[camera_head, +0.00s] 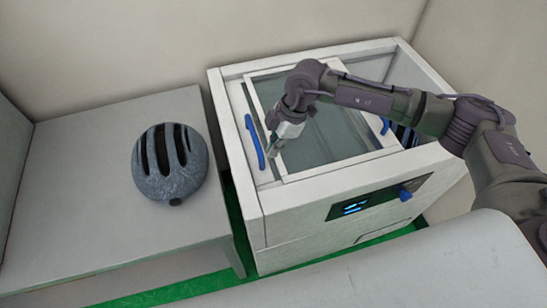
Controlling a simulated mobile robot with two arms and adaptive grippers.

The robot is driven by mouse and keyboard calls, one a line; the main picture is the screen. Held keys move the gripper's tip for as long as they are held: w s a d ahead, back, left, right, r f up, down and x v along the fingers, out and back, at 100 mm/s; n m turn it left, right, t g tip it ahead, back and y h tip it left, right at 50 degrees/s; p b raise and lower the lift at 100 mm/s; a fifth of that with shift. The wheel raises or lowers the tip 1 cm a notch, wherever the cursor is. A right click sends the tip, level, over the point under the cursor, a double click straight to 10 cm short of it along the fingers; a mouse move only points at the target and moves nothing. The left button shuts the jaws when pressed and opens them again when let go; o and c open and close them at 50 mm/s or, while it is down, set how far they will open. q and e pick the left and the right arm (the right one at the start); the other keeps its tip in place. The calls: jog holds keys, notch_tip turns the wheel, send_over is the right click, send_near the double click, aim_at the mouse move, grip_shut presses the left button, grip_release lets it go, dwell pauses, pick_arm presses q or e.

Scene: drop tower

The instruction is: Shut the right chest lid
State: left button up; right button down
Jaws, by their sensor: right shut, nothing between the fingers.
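The white chest (300,196) stands right of centre with a glass top. A white-framed glass lid (325,135) lies over its middle. One blue handle (254,142) is at the left side of the top, and another blue handle (385,125) is at the right, partly behind my right arm. An uncovered gap seems to show right of the lid, but my arm hides much of it. My right gripper (273,151) is shut and empty, pointing down just right of the left blue handle; I cannot tell whether it touches the lid. My left gripper is out of view.
A dark helmet-like object (169,163) sits on a grey bench (75,165) left of the chest. Something dark and blue (404,136) shows inside the chest at the right. Walls stand close behind. A control panel (380,197) is on the chest's front.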

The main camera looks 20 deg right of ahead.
aim_at(272, 174)
jog(key=p+x, duration=0.2)
jog(key=x, duration=0.6)
jog(key=shift+a, duration=0.25)
jog(key=d, duration=0.1)
jog(key=d+f+p, duration=0.1)
jog(key=shift+d, duration=0.25)
jog(key=shift+d+p, duration=0.35)
jog(key=shift+d, duration=0.3)
jog(key=shift+f, duration=0.1)
jog(key=shift+a, duration=0.1)
